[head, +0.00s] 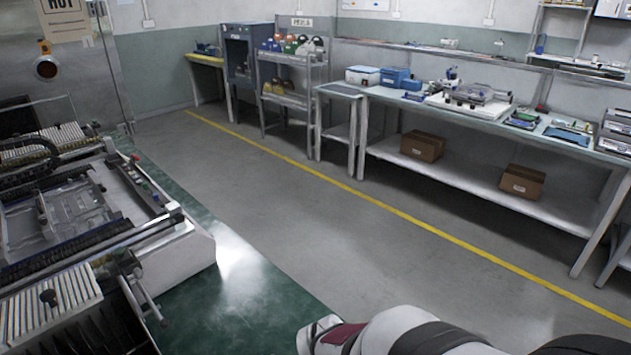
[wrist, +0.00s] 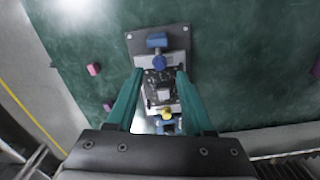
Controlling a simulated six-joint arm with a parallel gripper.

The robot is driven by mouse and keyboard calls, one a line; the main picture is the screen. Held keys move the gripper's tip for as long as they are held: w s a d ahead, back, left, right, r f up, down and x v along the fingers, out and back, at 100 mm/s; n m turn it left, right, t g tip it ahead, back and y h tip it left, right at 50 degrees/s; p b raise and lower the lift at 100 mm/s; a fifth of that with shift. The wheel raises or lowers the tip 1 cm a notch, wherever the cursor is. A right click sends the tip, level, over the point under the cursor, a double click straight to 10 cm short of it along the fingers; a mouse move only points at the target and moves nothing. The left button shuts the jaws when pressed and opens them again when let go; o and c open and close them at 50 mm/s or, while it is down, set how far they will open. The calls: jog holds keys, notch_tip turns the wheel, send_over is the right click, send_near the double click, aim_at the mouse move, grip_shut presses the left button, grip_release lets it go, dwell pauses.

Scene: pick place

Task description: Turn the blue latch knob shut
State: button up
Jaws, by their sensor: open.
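In the wrist view, a grey metal plate (wrist: 137,42) with a dark and silver mechanism lies on a green surface. A blue T-shaped knob (wrist: 157,40) stands at its far end, with a small round blue part (wrist: 159,62) just below it. I cannot tell whether the latch is open or shut. My gripper (wrist: 160,74) has two teal fingers spread apart on either side of the mechanism, with nothing held. The blue knob shows beyond the fingertips, apart from them in the picture. The plate's near end is partly hidden. The head view shows neither the fixture nor my gripper.
A yellow and blue part (wrist: 166,120) shows between the finger bases. Pink blocks lie left (wrist: 94,69) and right (wrist: 317,69). In the head view, a machine (head: 90,215) stands left and a loaded workbench (head: 450,110) at the back; the grey floor between is clear.

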notch_tip(320, 180, down, 4)
jog(key=shift+f, duration=0.1)
jog(key=shift+c, duration=0.2)
grip_shut()
